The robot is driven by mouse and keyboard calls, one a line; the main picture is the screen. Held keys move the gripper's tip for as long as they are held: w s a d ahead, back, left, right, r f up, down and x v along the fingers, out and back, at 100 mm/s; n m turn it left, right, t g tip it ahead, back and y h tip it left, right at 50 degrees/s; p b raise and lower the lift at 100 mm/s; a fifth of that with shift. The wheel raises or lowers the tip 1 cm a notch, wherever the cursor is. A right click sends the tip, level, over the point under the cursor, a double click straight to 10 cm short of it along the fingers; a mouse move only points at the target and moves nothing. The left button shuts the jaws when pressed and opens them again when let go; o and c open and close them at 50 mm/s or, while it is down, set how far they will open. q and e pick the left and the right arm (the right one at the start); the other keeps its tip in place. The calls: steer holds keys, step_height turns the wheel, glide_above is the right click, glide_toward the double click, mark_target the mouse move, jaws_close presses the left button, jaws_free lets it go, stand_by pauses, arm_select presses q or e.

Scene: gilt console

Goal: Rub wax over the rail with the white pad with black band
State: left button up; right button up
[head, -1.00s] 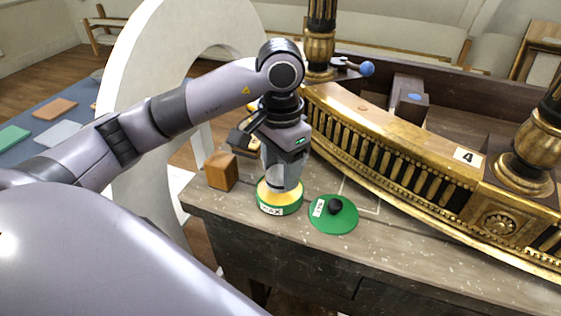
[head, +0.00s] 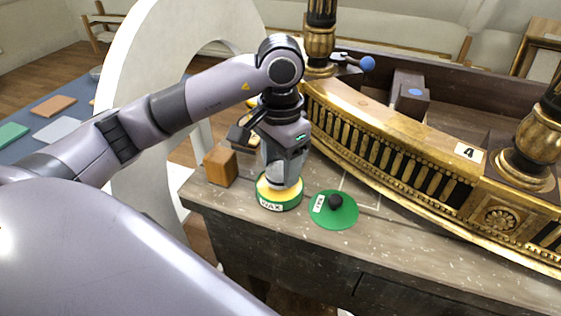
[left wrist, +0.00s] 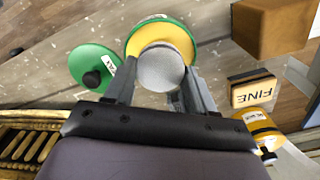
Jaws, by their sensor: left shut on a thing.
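My left gripper (head: 283,172) points down over the open green wax tin (head: 279,203), which stands on the console top and shows yellow wax. It is shut on a pale round pad (left wrist: 160,69), which sits over the wax in the left wrist view. Whether the pad touches the wax, I cannot tell. No black band is clear on it. The gilt rail (head: 395,122), with a label "4", curves away to the right of the tin. My right gripper is not in view.
The green lid (head: 333,210) with a black knob lies right of the tin. A wooden block (head: 220,167) stands to its left. A "FINE" block (left wrist: 253,93) and a yellow container (left wrist: 262,128) show in the left wrist view. Gilt columns (head: 319,45) rise from the rail.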

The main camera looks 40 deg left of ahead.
arm_select(q)
steer(key=shift+f+b, duration=0.5)
steer(key=shift+b, duration=0.15)
stand_by(1.9)
steer(key=shift+r, duration=0.1)
steer(key=shift+r+p, duration=1.85)
steer(key=shift+r, duration=1.7)
steer(key=shift+f, duration=0.15)
